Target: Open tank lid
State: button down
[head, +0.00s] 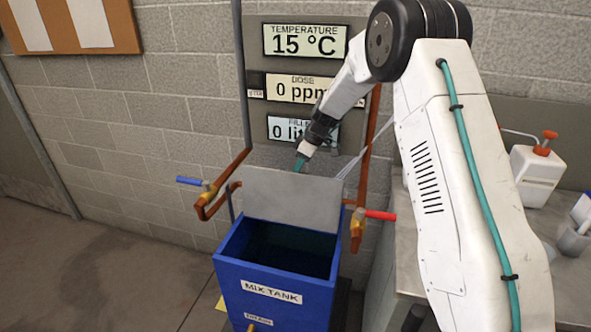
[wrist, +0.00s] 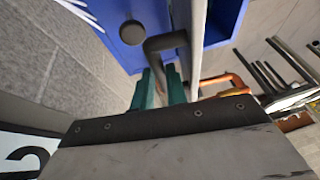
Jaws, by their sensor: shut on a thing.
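The blue mix tank (head: 273,287) stands in the lower middle of the head view, its top open onto a dark interior. Its grey lid (head: 292,204) is raised, standing nearly upright at the back of the opening. My gripper (head: 300,164) is at the lid's upper edge, with teal fingertips. In the wrist view, my gripper (wrist: 164,90) is shut on a dark grey bent handle (wrist: 166,42) beside the lid (wrist: 198,45), which shows nearly edge-on. The fingers partly hide the handle. The blue tank (wrist: 130,20) also shows beyond it.
Copper pipes with a blue lever valve (head: 190,181) and a red lever valve (head: 380,215) flank the tank. A display panel (head: 305,40) reads 15 °C, 0 ppm and 0 litres. A workbench (head: 385,285) stands at right. Open floor (head: 100,260) lies at left.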

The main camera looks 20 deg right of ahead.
jog(key=shift+r, duration=0.1)
jog(key=c, duration=1.4)
grip_release()
jog(key=v, duration=0.7)
jog(key=shift+r, duration=0.35)
jog(key=shift+s+d, duration=0.1)
